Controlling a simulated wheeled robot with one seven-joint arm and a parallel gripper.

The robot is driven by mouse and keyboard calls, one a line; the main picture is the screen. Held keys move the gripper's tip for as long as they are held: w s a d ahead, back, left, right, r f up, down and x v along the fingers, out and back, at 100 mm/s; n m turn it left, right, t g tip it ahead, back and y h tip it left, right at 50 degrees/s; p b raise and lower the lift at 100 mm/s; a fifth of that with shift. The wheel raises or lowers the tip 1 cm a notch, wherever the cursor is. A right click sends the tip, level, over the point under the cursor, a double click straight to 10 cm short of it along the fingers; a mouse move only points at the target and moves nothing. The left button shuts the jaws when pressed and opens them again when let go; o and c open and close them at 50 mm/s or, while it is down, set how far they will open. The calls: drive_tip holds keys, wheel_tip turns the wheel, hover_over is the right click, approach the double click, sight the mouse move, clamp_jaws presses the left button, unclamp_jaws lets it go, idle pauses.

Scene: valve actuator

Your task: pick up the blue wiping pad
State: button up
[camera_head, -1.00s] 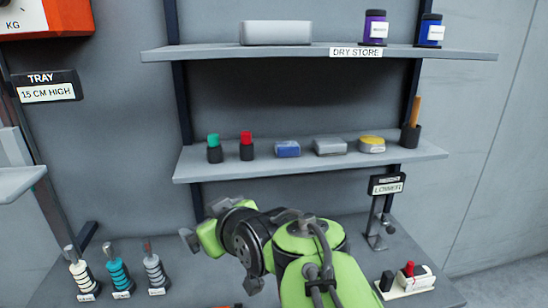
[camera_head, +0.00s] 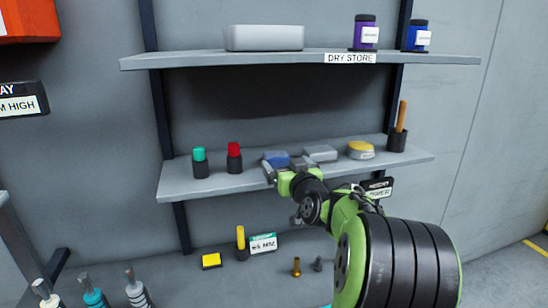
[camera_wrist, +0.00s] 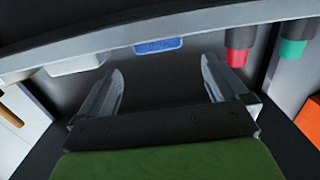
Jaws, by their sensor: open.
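The blue wiping pad (camera_head: 275,157) lies on the middle shelf (camera_head: 215,184), between the red-topped holder and a grey block. My gripper (camera_head: 275,176) is just in front of the pad at the shelf's front edge and partly covers it. In the wrist view, which looks upside down, the pad (camera_wrist: 158,45) shows beyond the gap between my two fingers (camera_wrist: 160,68). The fingers are spread apart and nothing is between them. The pad appears roughly centred on the gap and apart from the fingers.
Red-topped (camera_head: 234,157) and green-topped (camera_head: 200,162) holders stand left of the pad. A grey block (camera_head: 320,153), a yellow-topped round tin (camera_head: 360,150) and a cup with a wooden handle (camera_head: 397,138) stand right. An upper shelf (camera_head: 200,60) overhangs.

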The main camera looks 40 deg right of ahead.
sight(277, 154)
drive_tip(key=p+x, duration=0.2)
drive_tip(key=x, duration=0.7)
drive_tip(key=shift+w+d+f, duration=0.15)
drive_tip(key=shift+w+d, duration=0.05)
drive_tip(key=shift+d, duration=0.05)
drive_tip(key=shift+s+a, duration=0.15)
drive_tip(key=shift+c, duration=0.8)
drive_tip(key=c, duration=0.9)
